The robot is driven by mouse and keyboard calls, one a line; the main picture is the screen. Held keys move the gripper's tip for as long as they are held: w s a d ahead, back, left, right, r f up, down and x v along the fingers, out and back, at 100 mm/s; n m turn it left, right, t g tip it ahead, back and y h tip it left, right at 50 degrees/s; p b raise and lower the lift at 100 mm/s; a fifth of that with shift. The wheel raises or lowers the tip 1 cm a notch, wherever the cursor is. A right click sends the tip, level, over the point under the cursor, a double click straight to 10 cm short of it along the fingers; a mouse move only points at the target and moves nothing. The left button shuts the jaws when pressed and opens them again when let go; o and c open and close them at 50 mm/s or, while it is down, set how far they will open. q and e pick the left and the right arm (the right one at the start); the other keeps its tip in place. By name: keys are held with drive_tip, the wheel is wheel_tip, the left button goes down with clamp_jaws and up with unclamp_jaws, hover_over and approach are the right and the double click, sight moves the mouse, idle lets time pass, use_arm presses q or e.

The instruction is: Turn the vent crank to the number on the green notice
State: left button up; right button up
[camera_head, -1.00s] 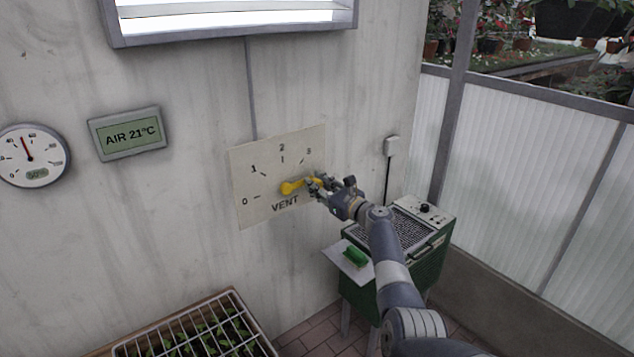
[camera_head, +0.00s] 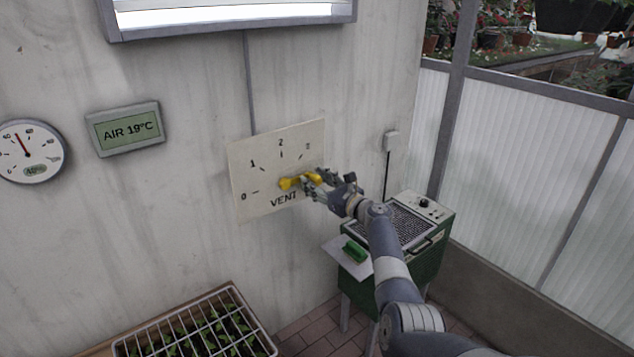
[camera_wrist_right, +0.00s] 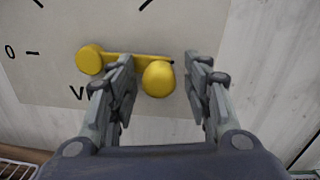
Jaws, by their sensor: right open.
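The yellow vent crank (camera_head: 288,184) is on a pale dial plate (camera_head: 245,165) marked 0, 1, 2 and a partly unclear 3, with VENT below. Its arm points right and slightly up in the head view, below the 3 tick. In the right wrist view the crank's hub (camera_wrist_right: 89,60) is at left and its round knob (camera_wrist_right: 158,80) lies between the fingers. My right gripper (camera_head: 312,181) is open around the knob; its fingers (camera_wrist_right: 158,62) stand apart from each other. The dial's right end is partly hidden by the gripper. I see no readable green notice. My left gripper is out of view.
A display (camera_head: 127,129) reads AIR 19°C beside a round gauge (camera_head: 30,152). A green heater cabinet (camera_head: 428,262) stands below my right arm, with a green object (camera_head: 354,251) on a white sheet. A caged seedling tray (camera_head: 195,335) is at the lower left.

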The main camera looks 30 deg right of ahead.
drive_tip(key=shift+s, duration=0.1)
drive_tip(key=s+d, duration=0.2)
drive_tip(key=s, duration=0.9)
drive_tip(key=shift+s, duration=0.3)
drive_tip(key=shift+d+f, duration=0.1)
